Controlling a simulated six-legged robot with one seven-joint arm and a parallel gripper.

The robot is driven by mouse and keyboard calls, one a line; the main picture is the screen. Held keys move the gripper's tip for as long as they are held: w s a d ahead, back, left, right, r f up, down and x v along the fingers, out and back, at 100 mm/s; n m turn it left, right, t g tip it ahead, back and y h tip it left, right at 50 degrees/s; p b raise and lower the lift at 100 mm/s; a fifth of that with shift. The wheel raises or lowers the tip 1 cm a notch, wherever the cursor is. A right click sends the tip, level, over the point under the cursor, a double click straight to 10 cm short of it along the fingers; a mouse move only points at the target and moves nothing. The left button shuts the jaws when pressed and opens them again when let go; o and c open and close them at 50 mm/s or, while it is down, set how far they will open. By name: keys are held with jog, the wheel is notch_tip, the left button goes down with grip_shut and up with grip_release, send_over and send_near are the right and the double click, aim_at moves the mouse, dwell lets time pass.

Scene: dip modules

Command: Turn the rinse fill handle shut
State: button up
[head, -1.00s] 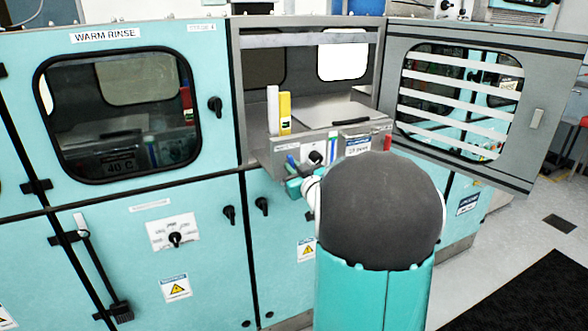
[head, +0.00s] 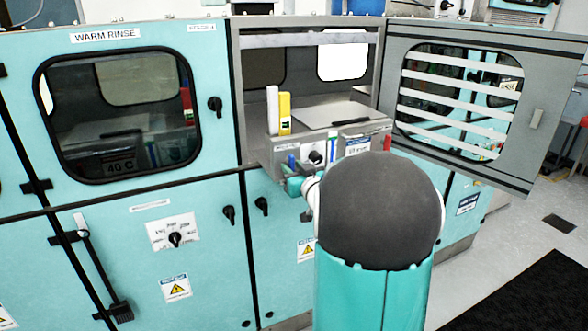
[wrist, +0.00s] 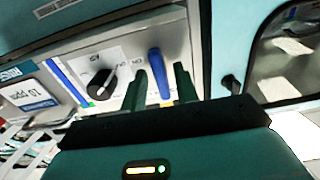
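A blue lever handle (wrist: 156,72) stands on the grey control panel in the wrist view. I take it for the rinse fill handle, though its label is too blurred to read. My gripper (wrist: 160,90) is open, with one green finger on each side of the handle and gaps showing; contact cannot be told. In the head view the handle (head: 292,161) shows small and blue at the panel's left end, just above my teal gripper (head: 294,186), whose fingertips are hard to make out.
A black knob (wrist: 100,85) and a blue strip (wrist: 68,82) sit beside the handle on the panel. Above it, a yellow bottle-like object (head: 285,114) stands on the open cabinet's ledge. The cabinet's window door (head: 545,115) is swung open to the right. The closed WARM RINSE door (head: 215,140) is left.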

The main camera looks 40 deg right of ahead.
dwell(0.3)
jog(key=v, duration=1.3)
jog(key=shift+s+a, duration=0.15)
jog(key=shift+s, duration=0.2)
jog(key=shift+r, duration=0.1)
